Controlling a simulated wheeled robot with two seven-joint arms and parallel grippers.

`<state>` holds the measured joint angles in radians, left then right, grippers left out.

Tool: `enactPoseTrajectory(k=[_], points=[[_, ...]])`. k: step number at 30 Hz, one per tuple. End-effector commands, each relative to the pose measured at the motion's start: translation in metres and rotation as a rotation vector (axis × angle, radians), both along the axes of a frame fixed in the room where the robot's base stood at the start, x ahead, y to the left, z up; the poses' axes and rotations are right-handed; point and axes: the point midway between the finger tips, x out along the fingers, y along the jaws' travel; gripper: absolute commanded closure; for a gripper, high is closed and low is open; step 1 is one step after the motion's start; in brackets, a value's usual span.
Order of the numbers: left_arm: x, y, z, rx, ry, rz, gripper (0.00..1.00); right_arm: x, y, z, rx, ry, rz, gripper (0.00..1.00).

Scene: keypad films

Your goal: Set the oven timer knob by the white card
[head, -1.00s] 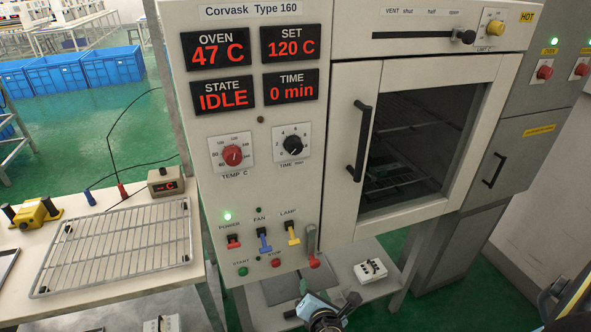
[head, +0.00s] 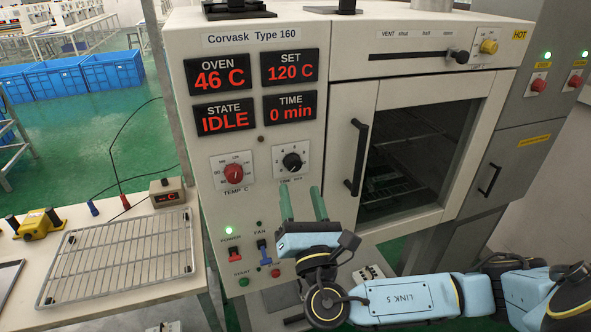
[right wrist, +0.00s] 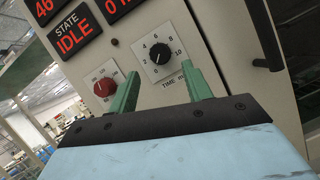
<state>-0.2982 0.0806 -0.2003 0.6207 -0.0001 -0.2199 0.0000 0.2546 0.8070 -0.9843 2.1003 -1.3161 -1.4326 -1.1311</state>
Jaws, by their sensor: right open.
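The timer knob (head: 292,161) is a small black dial on a white scale plate on the oven's front panel. It also shows in the right wrist view (right wrist: 160,54), upper middle. The time display (head: 291,107) reads 0 min. My right gripper (head: 301,190) has two green fingers, spread apart and empty. They point up at the panel just below the timer knob, with no contact visible. In the right wrist view the knob lies beyond the gap between the fingertips (right wrist: 161,76). I cannot make out a separate white card. My left gripper is not in view.
The red temperature knob (head: 233,174) is left of the timer knob. The oven door handle (head: 357,158) stands out to the right. Switches, including the blue fan lever (head: 264,252), sit below. A wire rack (head: 118,258) lies on the left bench.

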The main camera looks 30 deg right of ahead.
Motion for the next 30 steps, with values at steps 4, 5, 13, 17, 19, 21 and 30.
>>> enactPoseTrajectory(k=[4, 5, 13, 17, 19, 21, 30], points=[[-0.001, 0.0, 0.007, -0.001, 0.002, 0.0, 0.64, 0.025, -0.01, 0.013, -0.002, -0.002, -0.002, 0.51], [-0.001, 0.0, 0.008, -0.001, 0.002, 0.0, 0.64, 0.029, -0.012, 0.015, -0.002, -0.002, -0.001, 0.51], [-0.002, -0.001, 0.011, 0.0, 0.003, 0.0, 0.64, 0.049, -0.019, 0.02, 0.0, 0.002, 0.001, 0.51], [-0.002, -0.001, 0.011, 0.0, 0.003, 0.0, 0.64, 0.05, -0.019, 0.02, 0.001, 0.002, 0.0, 0.51], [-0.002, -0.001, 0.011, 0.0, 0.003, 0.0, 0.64, 0.05, -0.019, 0.02, 0.001, 0.002, 0.0, 0.51], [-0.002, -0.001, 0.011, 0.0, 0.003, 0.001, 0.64, 0.05, -0.019, 0.02, 0.002, 0.002, 0.0, 0.51], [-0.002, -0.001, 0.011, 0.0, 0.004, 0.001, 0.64, 0.05, -0.019, 0.02, 0.002, 0.002, 0.0, 0.89]])
